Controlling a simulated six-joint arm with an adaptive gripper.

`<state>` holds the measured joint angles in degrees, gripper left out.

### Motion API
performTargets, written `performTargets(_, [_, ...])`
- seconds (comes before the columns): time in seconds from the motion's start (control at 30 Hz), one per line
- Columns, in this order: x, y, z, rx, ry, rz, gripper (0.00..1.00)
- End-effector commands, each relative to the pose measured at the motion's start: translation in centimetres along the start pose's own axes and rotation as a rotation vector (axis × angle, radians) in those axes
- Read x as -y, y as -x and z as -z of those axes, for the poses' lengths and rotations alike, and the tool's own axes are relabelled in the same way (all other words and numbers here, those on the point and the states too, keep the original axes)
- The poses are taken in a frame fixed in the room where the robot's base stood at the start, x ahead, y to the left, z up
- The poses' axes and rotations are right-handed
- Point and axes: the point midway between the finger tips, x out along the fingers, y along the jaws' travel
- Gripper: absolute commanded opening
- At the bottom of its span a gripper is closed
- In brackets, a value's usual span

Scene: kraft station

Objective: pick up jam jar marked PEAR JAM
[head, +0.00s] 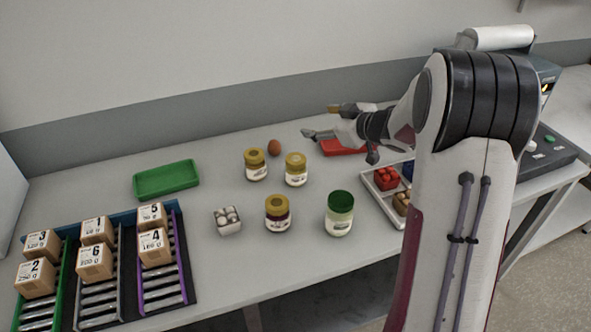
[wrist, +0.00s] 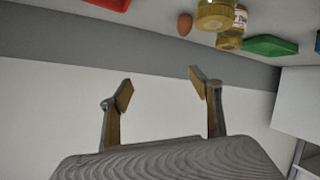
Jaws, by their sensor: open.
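Several jars stand upright on the grey table in the head view, with labels too small to read, so I cannot tell which is PEAR JAM. Two gold-lidded jars, a back left jar (head: 256,165) and a back right jar (head: 296,170), stand near each other. A darker gold-lidded jar (head: 277,214) and a green-lidded jar (head: 339,214) stand nearer the front. My gripper (head: 319,121) is open and empty, above the back of the table. In the wrist view its fingers (wrist: 160,87) point at the wall, with parts of two gold-lidded jars at the top.
A brown egg (head: 274,147) lies behind the jars, near a red tray (head: 343,150). A green tray (head: 166,179) is at the back left. Numbered boxes sit on a roller rack (head: 170,275). A small carton (head: 227,222) stands left of the jars. A pale tray (head: 378,197) is at right.

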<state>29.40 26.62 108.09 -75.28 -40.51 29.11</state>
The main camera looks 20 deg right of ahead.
Motion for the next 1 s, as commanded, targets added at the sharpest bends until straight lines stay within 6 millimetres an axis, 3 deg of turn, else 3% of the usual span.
performTargets(0.33, [2.8,-1.9,-5.6,-0.061,-0.040,0.212,0.63])
performTargets(0.63, [5.7,-1.9,-9.7,-0.102,-0.096,0.381,0.63])
performTargets(1.0, [7.5,-1.4,-11.5,-0.121,-0.133,0.472,0.63])
